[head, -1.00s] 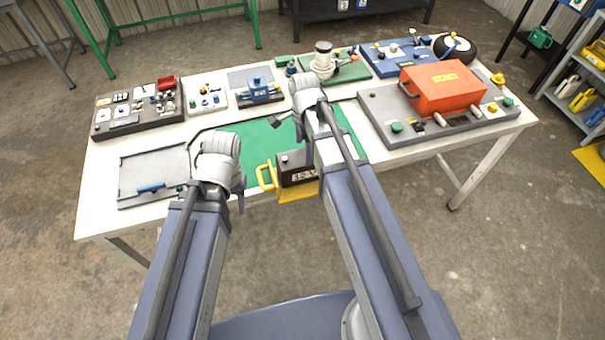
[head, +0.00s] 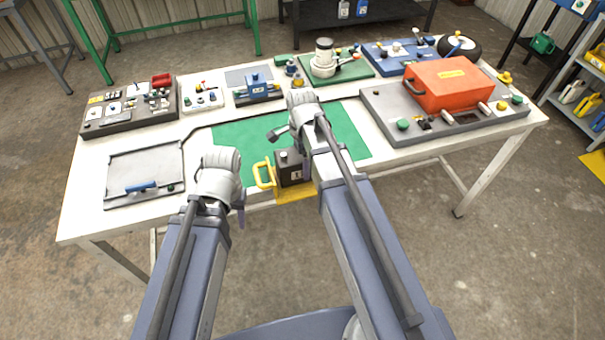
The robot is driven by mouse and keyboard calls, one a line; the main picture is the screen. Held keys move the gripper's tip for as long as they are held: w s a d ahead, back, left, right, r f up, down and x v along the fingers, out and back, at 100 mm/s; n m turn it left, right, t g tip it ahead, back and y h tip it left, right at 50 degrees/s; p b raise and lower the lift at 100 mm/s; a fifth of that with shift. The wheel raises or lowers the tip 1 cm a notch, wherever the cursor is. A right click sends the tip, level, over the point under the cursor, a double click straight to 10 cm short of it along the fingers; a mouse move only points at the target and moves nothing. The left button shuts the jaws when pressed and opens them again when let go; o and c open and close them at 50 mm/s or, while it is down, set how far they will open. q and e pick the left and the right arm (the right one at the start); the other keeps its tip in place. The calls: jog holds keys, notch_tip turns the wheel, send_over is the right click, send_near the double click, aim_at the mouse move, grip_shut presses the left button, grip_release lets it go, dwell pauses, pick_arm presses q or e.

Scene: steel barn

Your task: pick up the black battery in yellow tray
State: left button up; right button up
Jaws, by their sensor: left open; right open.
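The black battery (head: 289,170) stands in the yellow tray (head: 294,193) at the front edge of the table, on the green mat's near side. The tray's yellow handle (head: 262,174) sticks up on the left. My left gripper (head: 240,205) is open and empty, left of the tray and apart from it. My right gripper (head: 292,140) is open, above and beside the battery's right side. My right arm hides part of the battery and tray, so I cannot tell whether the fingers touch the battery.
The green mat (head: 238,137) is mostly bare. A grey panel with a blue handle (head: 141,187) lies at left. An orange case (head: 449,84) sits on a grey board at right. Several device boards, including a green one (head: 352,70), line the back of the white table (head: 88,215).

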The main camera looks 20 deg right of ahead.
jog(key=shift+f, duration=0.7)
jog(key=shift+r, duration=0.1)
grip_shut()
